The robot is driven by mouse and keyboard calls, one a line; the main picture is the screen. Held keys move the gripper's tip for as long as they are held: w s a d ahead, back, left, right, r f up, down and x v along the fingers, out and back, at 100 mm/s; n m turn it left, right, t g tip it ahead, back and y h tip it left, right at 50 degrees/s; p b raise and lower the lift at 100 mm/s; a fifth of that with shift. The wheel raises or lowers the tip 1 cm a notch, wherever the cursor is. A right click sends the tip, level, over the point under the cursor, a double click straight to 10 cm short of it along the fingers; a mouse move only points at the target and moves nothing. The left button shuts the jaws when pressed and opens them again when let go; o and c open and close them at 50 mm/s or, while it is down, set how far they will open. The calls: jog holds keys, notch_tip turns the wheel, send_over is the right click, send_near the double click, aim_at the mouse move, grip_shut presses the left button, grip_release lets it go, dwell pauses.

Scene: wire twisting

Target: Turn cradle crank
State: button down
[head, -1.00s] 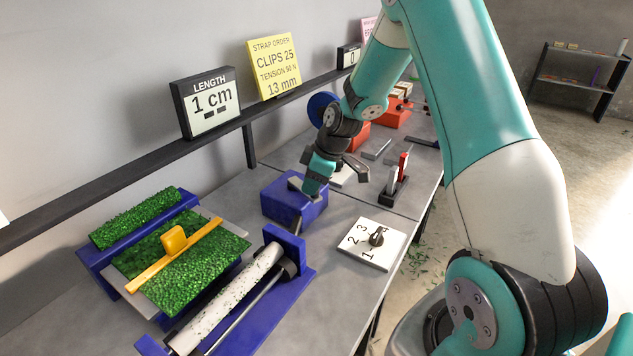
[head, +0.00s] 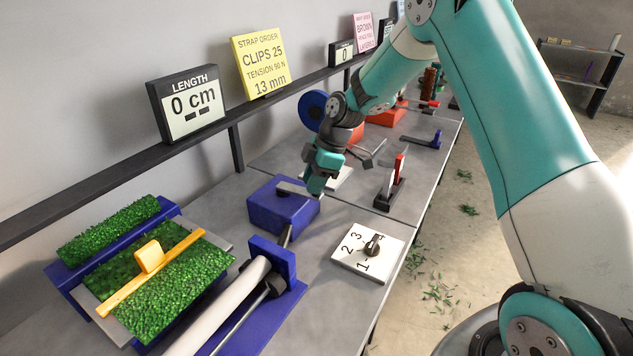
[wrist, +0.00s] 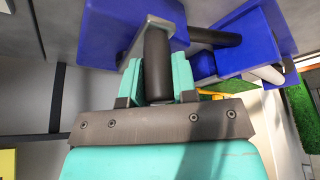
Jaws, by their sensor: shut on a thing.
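The crank's blue box (head: 270,210) stands on the bench behind the cradle. Its grey crank arm (head: 294,189) lies across the top, pointing right toward my gripper (head: 318,188). In the wrist view the dark upright handle (wrist: 157,60) of the crank sits between the teal fingers of my gripper (wrist: 157,85), which are shut on it. A dark shaft (wrist: 216,37) runs from the box to the blue cradle (head: 283,262). The cradle holds a white roller (head: 222,312), mostly clean in the visible part; its near end is cut off.
A board with green bristly material (head: 160,292) and a yellow handle (head: 150,257) lies left of the cradle. A white numbered dial (head: 368,252) is to the right. The length sign (head: 190,105) reads 0 cm. Green scraps (head: 437,293) lie on the floor.

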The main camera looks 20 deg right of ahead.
jog(key=shift+w+r, duration=0.1)
jog(key=c, duration=0.9)
grip_release()
jog(key=v, duration=1.7)
jog(key=shift+b, duration=0.3)
jog(key=shift+d+r, duration=0.1)
jog(key=shift+r, duration=0.05)
